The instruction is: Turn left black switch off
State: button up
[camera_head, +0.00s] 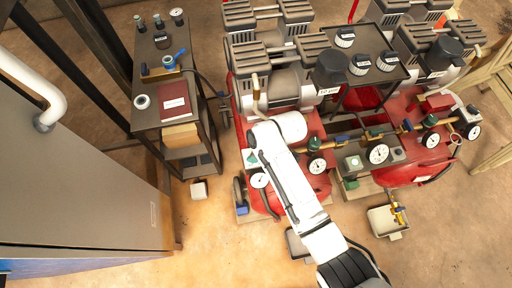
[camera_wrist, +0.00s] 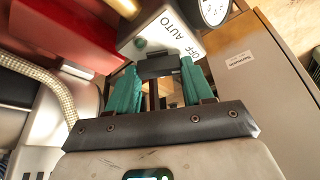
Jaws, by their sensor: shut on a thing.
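In the wrist view, a pale switch box (camera_wrist: 165,35) bears the words AUTO and OFF and a small green spot. The black switch (camera_wrist: 155,66) shows as a dark piece below the box face, between the fingers. My gripper (camera_wrist: 158,84) has teal fingertips on both sides of this switch and is shut on it. The fingers hide part of the switch, and I cannot tell its exact angle. In the head view, my white arm reaches to the left red compressor, and the gripper (camera_head: 250,158) is mostly hidden by my wrist; the left switch is not distinguishable there.
A round gauge (camera_wrist: 214,10) sits close above the box. A red tank (camera_wrist: 65,35) and braided hose (camera_wrist: 45,85) lie left of the gripper. In the head view, a dark cart (camera_head: 150,113) stands left of the compressors, and a grey cabinet (camera_head: 80,170) stands farther left. Floor shows between them.

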dwell(0.4)
jog(key=o, duration=1)
jog(key=shift+o, duration=0.2)
jog(key=p+v, duration=0.2)
jog(key=v, duration=0.9)
jog(key=shift+s+d+f, duration=0.1)
jog(key=s+d+r+m+h+p, duration=0.1)
jog(key=s+d+m+h, duration=0.1)
jog(key=s+d+m, duration=0.5)
jog(key=s+d+r+m+h+p, duration=0.1)
jog(key=s+d+m, duration=0.7)
jog(key=s+d, duration=1)
jog(key=shift+s+d+r+m+h, duration=0.35)
jog(key=shift+d+r+h, duration=0.1)
jog(key=shift+r+h, duration=0.25)
